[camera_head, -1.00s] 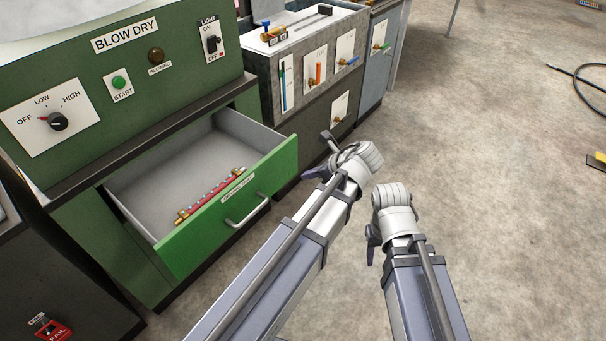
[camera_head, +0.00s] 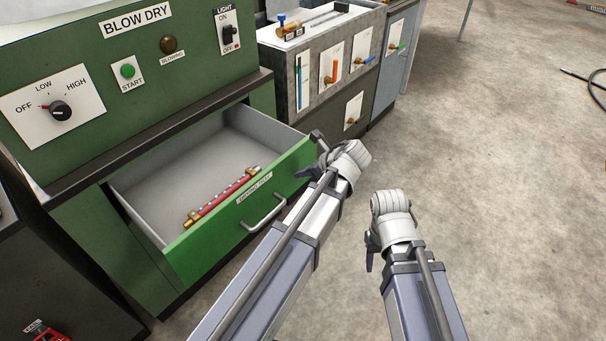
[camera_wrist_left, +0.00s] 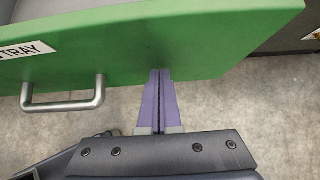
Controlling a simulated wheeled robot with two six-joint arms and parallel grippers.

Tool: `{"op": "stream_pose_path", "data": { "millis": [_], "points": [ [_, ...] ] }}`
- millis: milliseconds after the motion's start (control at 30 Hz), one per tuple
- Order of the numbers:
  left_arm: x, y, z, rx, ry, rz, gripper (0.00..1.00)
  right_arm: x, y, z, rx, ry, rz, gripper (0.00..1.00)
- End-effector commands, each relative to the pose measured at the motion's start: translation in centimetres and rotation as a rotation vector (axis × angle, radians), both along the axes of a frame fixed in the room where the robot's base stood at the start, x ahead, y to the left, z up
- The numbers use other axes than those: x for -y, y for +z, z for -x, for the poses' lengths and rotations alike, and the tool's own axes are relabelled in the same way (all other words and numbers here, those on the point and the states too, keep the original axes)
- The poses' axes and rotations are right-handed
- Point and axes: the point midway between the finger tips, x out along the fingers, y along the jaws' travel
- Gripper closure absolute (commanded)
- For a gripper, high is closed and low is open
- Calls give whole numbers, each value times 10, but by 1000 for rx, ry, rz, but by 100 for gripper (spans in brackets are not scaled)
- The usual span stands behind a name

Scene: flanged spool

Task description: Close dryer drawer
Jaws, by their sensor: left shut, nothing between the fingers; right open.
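The green drawer (camera_head: 212,247) of the blow dry unit stands pulled out, its grey inside in view. Its front has a metal handle (camera_head: 264,212) and a white label. A red rod with brass ends (camera_head: 222,196) lies in the drawer, close behind the front. My left gripper (camera_head: 304,173) is at the right end of the drawer front. In the left wrist view its fingers (camera_wrist_left: 160,73) are shut and empty, with their tips at the green front, right of the handle; contact is unclear. My right gripper (camera_head: 369,253) hangs over the floor, mostly hidden by its wrist.
The green blow dry panel (camera_head: 130,75) with knob and switches rises above the drawer. A grey unit with several small valves (camera_head: 325,70) stands just to the right. A red box (camera_head: 42,332) shows at bottom left.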

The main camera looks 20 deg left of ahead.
Motion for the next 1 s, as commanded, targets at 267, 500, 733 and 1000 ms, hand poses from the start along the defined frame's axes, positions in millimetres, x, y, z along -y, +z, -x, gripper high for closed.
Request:
{"op": "stream_pose_path", "data": {
  "millis": [267,500,733,1000],
  "points": [
    [-5,0,-2,0,1,0,100,0,0,0,0,0,0,50],
    [-40,0,-17,1,5,0,100,0,0,0,0,0,0,50],
    [-99,0,-42,1,6,-1,100,0,0,0,0,0,0,50],
    [-168,0,-71,1,5,-1,100,0,0,0,0,0,0,50]
  ]
}}
